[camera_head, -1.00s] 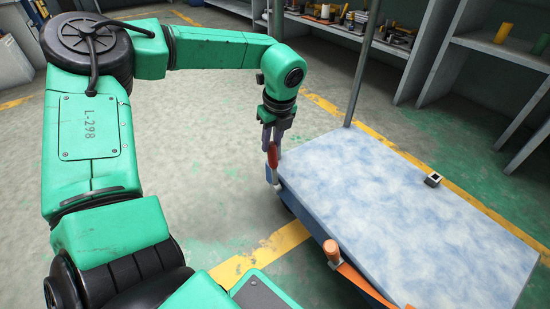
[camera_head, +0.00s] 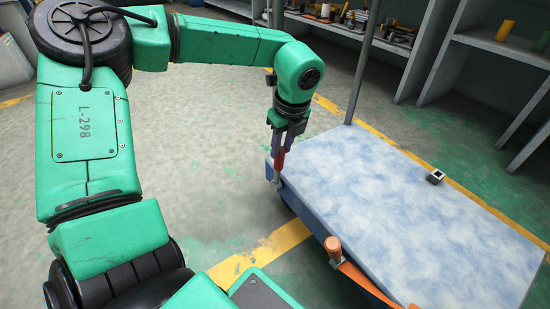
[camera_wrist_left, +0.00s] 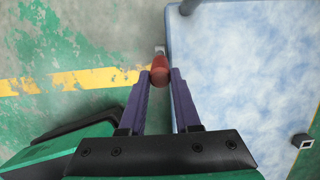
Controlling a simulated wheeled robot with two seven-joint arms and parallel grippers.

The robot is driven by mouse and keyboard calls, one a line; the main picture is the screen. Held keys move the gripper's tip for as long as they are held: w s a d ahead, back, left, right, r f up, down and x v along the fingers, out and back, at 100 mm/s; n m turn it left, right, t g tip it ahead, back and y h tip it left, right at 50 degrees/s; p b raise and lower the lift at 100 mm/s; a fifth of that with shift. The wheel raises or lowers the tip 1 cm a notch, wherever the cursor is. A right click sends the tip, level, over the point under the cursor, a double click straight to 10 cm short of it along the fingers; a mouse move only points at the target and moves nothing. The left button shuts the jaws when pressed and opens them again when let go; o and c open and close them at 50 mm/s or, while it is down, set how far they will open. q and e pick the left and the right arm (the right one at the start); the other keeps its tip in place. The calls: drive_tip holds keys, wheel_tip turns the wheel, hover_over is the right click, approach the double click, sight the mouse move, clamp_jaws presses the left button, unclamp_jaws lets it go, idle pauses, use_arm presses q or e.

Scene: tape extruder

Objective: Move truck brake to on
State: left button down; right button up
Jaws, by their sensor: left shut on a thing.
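The truck (camera_head: 400,200) is a flat platform with a mottled blue-white top. Its brake lever has a red grip (camera_head: 280,157) at the truck's near-left corner. My left gripper (camera_head: 281,150) points down there, with its fingers on both sides of the red grip. In the left wrist view the red grip (camera_wrist_left: 160,68) is between the purple fingertips (camera_wrist_left: 160,76), beside the truck's edge (camera_wrist_left: 168,100). My left gripper is shut on the grip. The lower part of the lever is mostly hidden. My right gripper does not show.
An orange bar with a rounded end (camera_head: 334,246) is at the truck's front edge. A metal post (camera_head: 360,65) rises at the truck's far corner. Shelves (camera_head: 500,50) stand behind. The floor left of the truck is clear.

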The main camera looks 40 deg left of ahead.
use_arm(q)
drive_tip(key=d, duration=0.1)
drive_tip(key=d+b, duration=0.1)
drive_tip(key=shift+s+d+f, duration=0.2)
drive_tip(key=shift+s+d, duration=0.1)
drive_tip(key=shift+s, duration=0.05)
